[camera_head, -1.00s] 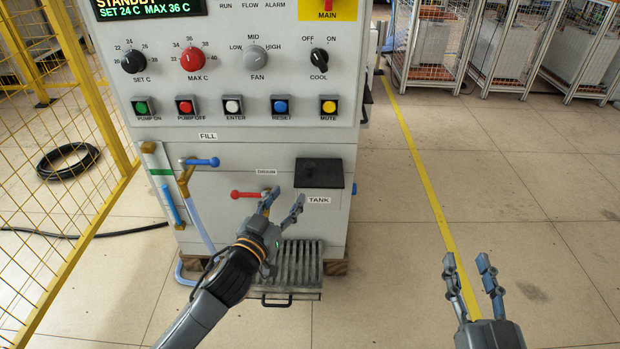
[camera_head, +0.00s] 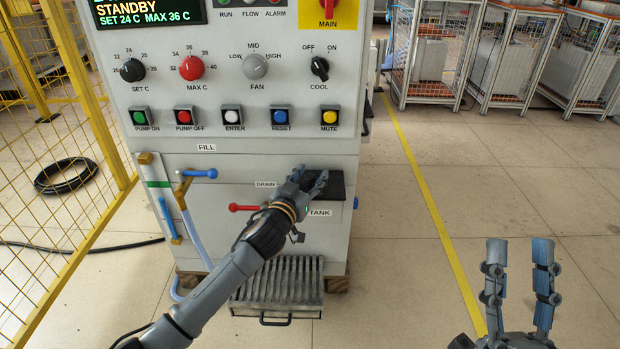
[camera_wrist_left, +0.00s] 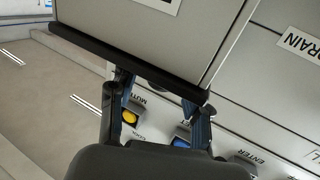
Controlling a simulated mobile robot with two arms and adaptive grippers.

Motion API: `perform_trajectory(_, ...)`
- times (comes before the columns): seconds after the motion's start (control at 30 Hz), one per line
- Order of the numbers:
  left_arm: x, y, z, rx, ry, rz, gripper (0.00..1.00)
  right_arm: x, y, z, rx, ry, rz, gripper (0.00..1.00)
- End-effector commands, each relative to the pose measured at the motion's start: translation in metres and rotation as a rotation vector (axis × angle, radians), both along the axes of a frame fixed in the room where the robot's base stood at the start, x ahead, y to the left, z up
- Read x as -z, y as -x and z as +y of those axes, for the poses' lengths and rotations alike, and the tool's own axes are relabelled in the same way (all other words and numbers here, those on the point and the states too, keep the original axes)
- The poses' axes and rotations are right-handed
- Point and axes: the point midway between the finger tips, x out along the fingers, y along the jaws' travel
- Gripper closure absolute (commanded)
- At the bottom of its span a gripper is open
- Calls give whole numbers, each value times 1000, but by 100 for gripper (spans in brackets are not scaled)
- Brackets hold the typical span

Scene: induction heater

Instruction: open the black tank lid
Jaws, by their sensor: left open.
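The black tank lid (camera_head: 337,183) is a flat dark plate on the front of the white-grey cabinet, above the TANK label. It looks closed. My left gripper (camera_head: 309,180) is open, its fingertips over the left part of the lid and hiding it. In the left wrist view the lid is a dark strip (camera_wrist_left: 85,45), and the fingertips of my left gripper (camera_wrist_left: 161,92) reach its edge. I cannot tell whether they touch it. My right gripper (camera_head: 519,246) is open and empty over the floor at the lower right.
The red drain handle (camera_head: 246,208) is left of my left gripper, and the blue fill handle (camera_head: 200,173) is further left. A slatted grate (camera_head: 277,283) sticks out below. Control buttons and knobs are above the lid. The floor right of the cabinet is free.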

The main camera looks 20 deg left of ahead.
Motion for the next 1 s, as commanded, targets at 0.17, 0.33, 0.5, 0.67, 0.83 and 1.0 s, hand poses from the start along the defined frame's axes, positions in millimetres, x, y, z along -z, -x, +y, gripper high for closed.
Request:
perform_trajectory(0.17,0,-1,0,0,0,0,52,-1,1,0,-1,-2,-6,60)
perform_trajectory(0.33,0,-1,0,0,0,0,68,-1,1,0,0,-1,-5,60)
perform_trajectory(0.5,0,-1,0,1,0,0,100,-1,0,0,0,-1,-4,60)
perform_trajectory(0.67,0,-1,0,1,0,0,100,0,0,0,0,-1,-4,60)
perform_trajectory(0.83,-1,-1,0,1,-4,2,100,0,-1,0,0,2,6,60)
perform_trajectory(1.0,-4,-5,-1,1,-23,7,100,13,-16,2,7,34,117,60)
